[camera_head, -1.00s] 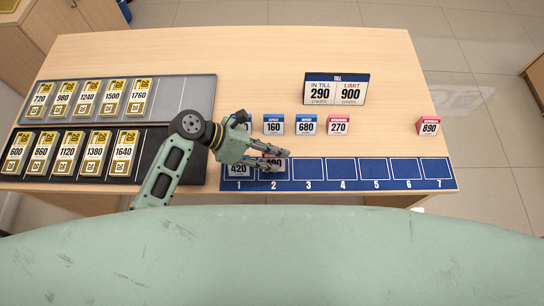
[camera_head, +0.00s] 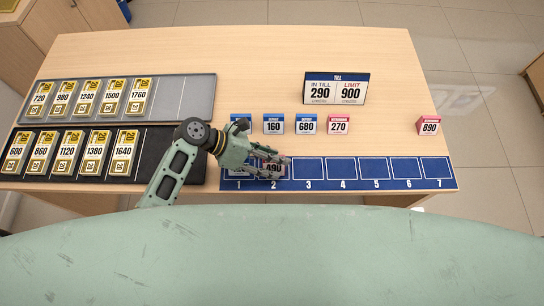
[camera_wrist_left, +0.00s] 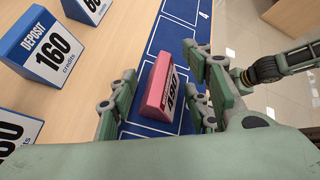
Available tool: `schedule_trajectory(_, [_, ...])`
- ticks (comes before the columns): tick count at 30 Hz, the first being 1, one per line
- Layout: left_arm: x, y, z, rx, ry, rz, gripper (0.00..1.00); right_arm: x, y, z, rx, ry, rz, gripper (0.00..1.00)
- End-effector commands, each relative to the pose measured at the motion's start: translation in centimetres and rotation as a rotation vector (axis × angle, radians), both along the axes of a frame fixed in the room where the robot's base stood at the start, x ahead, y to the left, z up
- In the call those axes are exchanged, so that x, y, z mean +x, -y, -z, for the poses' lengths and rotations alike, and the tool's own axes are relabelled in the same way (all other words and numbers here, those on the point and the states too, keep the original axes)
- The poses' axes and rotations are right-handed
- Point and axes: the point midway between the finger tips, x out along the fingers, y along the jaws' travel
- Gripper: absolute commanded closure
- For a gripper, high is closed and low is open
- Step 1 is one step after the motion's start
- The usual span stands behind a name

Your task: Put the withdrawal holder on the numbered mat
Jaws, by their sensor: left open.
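A pink withdrawal holder marked 490 (camera_head: 273,168) stands on the blue numbered mat (camera_head: 390,186) at space 2. It also shows in the left wrist view (camera_wrist_left: 160,88), between my finger pads. My left gripper (camera_head: 281,168) is open, with its fingers on either side of this holder; I cannot tell whether they touch it. Two more pink withdrawal holders stand off the mat: 270 (camera_head: 338,127) behind space 4, and 890 (camera_head: 429,127) near the right edge. My right gripper is not in view.
Blue deposit holders 160 (camera_head: 273,127) and 680 (camera_head: 306,127) stand behind the mat, with another partly hidden at their left. The till sign (camera_head: 336,75) stands farther back. Grey (camera_head: 200,88) and black (camera_head: 160,142) trays with yellow-labelled cards lie left. Spaces 3 to 7 are empty.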

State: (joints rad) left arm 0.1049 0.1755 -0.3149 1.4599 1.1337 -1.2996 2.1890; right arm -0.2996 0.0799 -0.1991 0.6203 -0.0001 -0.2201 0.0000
Motion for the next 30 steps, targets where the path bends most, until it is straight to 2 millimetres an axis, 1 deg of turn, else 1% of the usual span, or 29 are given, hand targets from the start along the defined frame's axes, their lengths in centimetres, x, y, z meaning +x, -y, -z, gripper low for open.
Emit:
schedule_trajectory(5, [0.0,0.0,-0.2,0.0,0.001,0.0,0.56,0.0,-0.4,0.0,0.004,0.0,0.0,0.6])
schedule_trajectory(7, [0.0,-0.5,-0.5,0.001,0.001,-0.001,0.56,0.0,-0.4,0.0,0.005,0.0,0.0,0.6])
schedule_trajectory(11, [0.0,-2.2,-1.7,0.002,0.002,-0.001,0.56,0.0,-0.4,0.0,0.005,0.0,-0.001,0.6])
schedule_trajectory(15, [0.0,-4.8,-3.5,0.004,0.002,-0.001,0.56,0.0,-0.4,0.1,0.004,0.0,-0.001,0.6])
schedule_trajectory(21, [0.0,-7.9,-5.8,0.003,0.001,0.0,0.56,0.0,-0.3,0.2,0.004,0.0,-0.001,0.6])
schedule_trajectory(25, [0.0,-9.1,-6.8,0.001,0.001,0.001,0.56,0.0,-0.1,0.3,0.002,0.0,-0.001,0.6])
schedule_trajectory(30, [0.0,-9.7,-7.3,-0.001,0.001,0.0,0.56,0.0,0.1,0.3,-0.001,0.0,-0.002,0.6])
